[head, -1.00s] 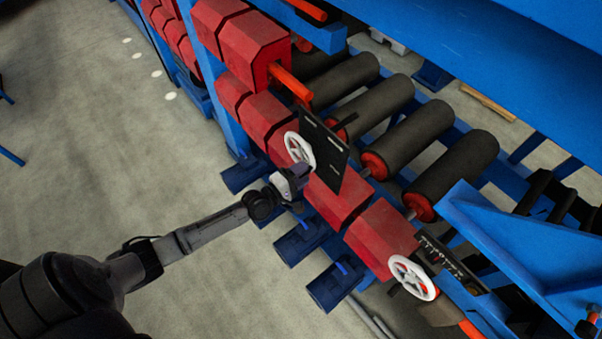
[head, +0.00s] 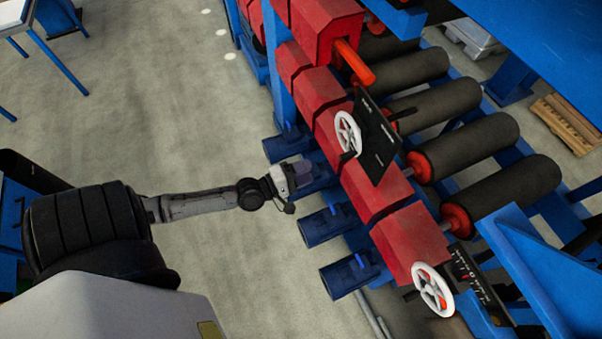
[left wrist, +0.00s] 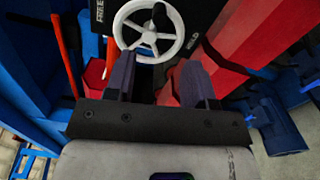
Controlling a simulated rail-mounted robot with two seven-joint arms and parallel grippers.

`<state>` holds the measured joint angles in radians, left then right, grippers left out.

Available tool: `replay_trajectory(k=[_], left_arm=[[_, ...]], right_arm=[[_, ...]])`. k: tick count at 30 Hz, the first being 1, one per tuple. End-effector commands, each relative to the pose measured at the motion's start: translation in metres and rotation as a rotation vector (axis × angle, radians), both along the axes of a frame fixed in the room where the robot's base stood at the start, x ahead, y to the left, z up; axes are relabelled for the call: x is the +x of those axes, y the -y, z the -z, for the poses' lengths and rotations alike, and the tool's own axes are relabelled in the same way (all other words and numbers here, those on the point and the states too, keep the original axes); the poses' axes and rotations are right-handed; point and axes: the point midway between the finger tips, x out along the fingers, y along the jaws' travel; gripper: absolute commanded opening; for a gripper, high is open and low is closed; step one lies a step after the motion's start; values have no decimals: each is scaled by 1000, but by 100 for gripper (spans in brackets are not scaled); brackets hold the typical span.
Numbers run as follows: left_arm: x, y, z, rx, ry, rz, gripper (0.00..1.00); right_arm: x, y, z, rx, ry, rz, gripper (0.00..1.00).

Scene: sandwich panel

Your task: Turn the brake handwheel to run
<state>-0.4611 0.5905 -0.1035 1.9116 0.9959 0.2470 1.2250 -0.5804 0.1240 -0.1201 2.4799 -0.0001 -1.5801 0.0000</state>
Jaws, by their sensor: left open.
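A white spoked handwheel (head: 348,134) stands in front of a black plate (head: 378,140) on the red machine housing. It also shows at the top of the left wrist view (left wrist: 149,27), where the plate (left wrist: 200,18) carries the words FREE and what looks like HOLD. My left gripper (head: 304,172) is open and empty, to the lower left of this wheel and apart from it in the head view. In the left wrist view its two fingers (left wrist: 158,68) point toward the wheel's lower rim, with nothing between them. My right gripper is out of view.
A second white handwheel (head: 433,290) with a marked scale plate (head: 475,285) is at the lower right. An orange bar (head: 354,62) sticks out above the first wheel. Blue motors (head: 325,224) jut out below the housing.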

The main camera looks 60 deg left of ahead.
Motion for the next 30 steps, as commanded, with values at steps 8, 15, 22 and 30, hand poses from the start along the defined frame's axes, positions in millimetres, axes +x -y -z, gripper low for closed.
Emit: replay_trajectory(k=[8,15,22,30], left_arm=[[-10,-2,-1,0,1,0,50],[-10,-2,-1,0,1,0,50],[-10,-2,-1,0,1,0,50],[-10,-2,0,49,8,0,50]], right_arm=[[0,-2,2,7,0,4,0],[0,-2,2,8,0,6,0],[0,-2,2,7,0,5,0],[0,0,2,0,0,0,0]])
